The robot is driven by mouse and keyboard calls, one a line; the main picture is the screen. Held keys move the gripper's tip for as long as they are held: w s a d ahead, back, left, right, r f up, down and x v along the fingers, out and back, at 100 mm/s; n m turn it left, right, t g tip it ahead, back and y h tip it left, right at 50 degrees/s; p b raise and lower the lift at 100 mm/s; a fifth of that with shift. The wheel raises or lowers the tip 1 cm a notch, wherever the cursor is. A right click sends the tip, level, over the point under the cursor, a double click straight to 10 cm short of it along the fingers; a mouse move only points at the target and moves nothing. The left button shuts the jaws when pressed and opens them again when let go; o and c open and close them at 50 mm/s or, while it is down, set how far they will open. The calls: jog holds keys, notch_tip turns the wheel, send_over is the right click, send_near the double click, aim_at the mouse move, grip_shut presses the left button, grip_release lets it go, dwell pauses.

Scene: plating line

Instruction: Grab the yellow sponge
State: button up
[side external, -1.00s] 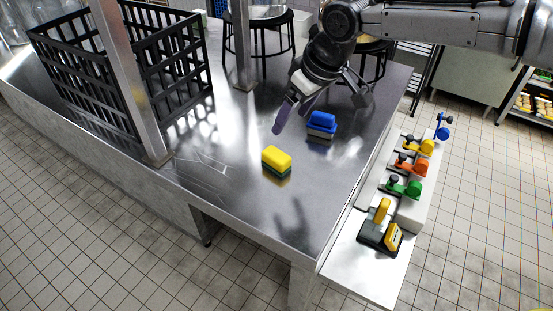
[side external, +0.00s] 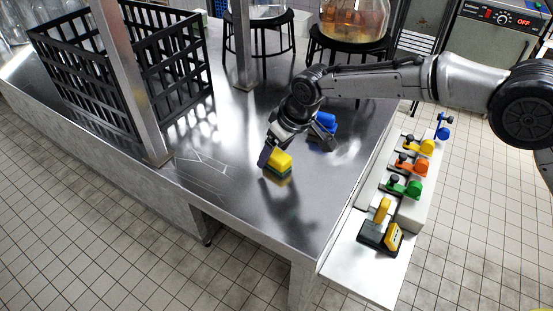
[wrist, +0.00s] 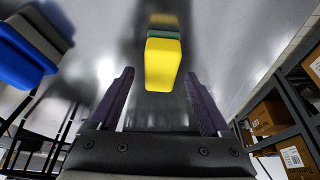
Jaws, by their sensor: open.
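The yellow sponge (side external: 280,160), with a dark green underside, sits on the metal table. In the wrist view the yellow sponge (wrist: 163,65) lies ahead, its near end between the lines of my two fingers. My gripper (side external: 279,154) is open and low over the table at the sponge. One finger shows at the sponge's left side in the side view; the other is hard to make out. In the wrist view my gripper (wrist: 160,95) has its purple fingers apart, with a gap on each side of the sponge and nothing held.
A black rack (side external: 80,75) and a metal post (side external: 125,80) stand at left. The table's front (side external: 290,225) is clear.

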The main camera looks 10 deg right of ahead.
jog(key=shift+w+a+f, duration=0.15)
jog(key=shift+w+f, duration=0.1)
jog(key=shift+f, duration=0.4)
grip_shut()
jog(key=shift+r, duration=0.1)
